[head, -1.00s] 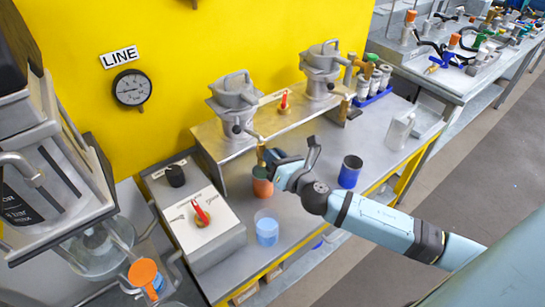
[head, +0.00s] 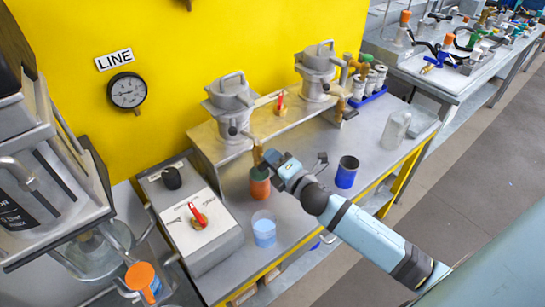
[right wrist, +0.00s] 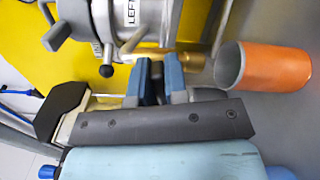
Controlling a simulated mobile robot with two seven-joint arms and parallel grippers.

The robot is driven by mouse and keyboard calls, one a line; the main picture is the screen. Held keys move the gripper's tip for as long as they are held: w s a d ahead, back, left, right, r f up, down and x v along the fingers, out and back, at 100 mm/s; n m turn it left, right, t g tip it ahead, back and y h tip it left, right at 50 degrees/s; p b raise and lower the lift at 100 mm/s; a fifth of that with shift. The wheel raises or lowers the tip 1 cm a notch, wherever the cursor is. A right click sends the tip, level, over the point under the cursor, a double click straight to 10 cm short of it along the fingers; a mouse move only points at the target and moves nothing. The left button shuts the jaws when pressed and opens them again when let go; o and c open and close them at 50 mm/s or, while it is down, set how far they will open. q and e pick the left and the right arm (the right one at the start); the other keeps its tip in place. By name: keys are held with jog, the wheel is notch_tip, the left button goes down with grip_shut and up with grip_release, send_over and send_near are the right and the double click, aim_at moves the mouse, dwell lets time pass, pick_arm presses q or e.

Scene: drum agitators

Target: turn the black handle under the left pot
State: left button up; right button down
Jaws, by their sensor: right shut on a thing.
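The left pot (head: 230,100) is a grey metal vessel with a lid handle on the metal shelf; its label shows in the right wrist view (right wrist: 130,12). A brass outlet (head: 258,154) comes down from under it. My right gripper (head: 270,160) reaches in from the right beside this outlet. In the right wrist view its blue fingers (right wrist: 158,78) are closed around a dark piece just below the brass pipe (right wrist: 186,60). I take this piece for the black handle, mostly hidden by the fingers. My left gripper is not in view.
An orange cup (head: 260,188) stands close under the outlet, by my right gripper. A clear cup with blue content (head: 264,230) and a dark blue cup (head: 347,172) stand nearby. The right pot (head: 318,75) and a red-handled control box (head: 190,220) flank the spot.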

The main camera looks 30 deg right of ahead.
jog(key=shift+f+m, duration=0.2)
jog(key=shift+m, duration=1.3)
jog(key=shift+p, duration=0.3)
jog(key=c, duration=1.1)
grip_release()
jog(key=shift+c, duration=0.2)
jog(key=s+d+b, duration=0.1)
jog(key=s+d, duration=0.1)
jog(key=s, duration=1.1)
jog(key=shift+s+b, duration=0.3)
jog(key=shift+s, duration=0.05)
